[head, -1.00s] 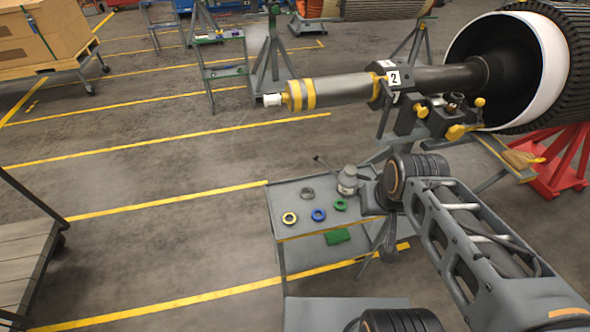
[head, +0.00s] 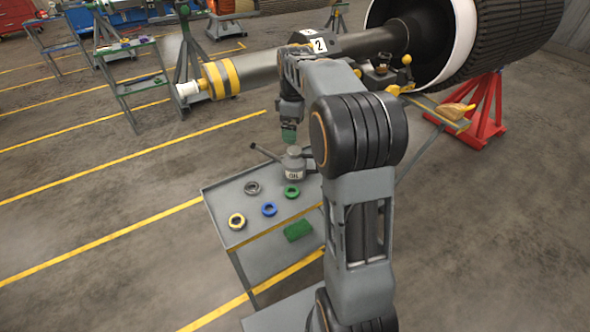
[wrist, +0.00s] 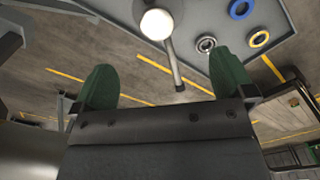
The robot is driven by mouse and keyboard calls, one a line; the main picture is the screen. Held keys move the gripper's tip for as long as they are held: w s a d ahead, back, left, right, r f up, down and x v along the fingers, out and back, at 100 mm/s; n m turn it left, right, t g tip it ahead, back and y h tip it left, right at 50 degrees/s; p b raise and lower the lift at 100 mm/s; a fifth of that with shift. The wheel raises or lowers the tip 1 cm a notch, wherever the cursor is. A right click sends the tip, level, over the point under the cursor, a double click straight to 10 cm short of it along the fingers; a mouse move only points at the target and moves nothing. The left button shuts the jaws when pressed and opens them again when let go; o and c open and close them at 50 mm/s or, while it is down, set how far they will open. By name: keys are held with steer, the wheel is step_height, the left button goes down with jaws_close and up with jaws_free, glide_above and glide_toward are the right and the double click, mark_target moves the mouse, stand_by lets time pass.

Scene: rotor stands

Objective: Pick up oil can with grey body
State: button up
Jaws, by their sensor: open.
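The oil can (head: 293,168), with a grey body and dark lettering, stands upright near the back of the grey cart top (head: 222,205). A dark spout or lever sticks out to its left. My gripper (head: 289,134) hangs just above the can with its green fingertips pointing down, apart from it. In the wrist view my gripper (wrist: 163,80) is open and empty. There the can's pale round top (wrist: 157,22) shows at the upper edge, beyond the fingertips, and a grey rod reaches from it toward the gap between them.
Grey (head: 252,188), blue (head: 269,209), green (head: 291,191) and yellow (head: 237,221) rings lie in front of the can. A green block (head: 298,230) sits on the cart below. The rotor shaft (head: 262,66) on its stand passes behind my arm. Floor left of the cart is clear.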

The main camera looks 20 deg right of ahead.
mark_target(295, 150)
steer(key=f+b, duration=0.1)
steer(key=f, duration=0.5)
steer(key=f+b, duration=0.1)
steer(key=f, duration=0.6)
steer(key=shift+w+d+f, duration=0.15)
steer(key=shift+d+f, duration=0.05)
steer(key=shift+c, duration=0.4)
steer(key=c, duration=0.9)
steer(key=shift+o, duration=0.2)
steer(key=shift+r, duration=0.15)
steer(key=shift+r, duration=0.55)
step_height(295, 150, up, 2)
steer(key=shift+r+p, duration=0.15)
steer(key=shift+p, duration=0.2)
steer(key=s+a+r, duration=0.8)
steer(key=s+r, duration=0.1)
steer(key=s, duration=0.2)
steer(key=shift+a+r+p, duration=0.2)
steer(key=shift+a+p, duration=0.1)
steer(key=shift+a, duration=0.05)
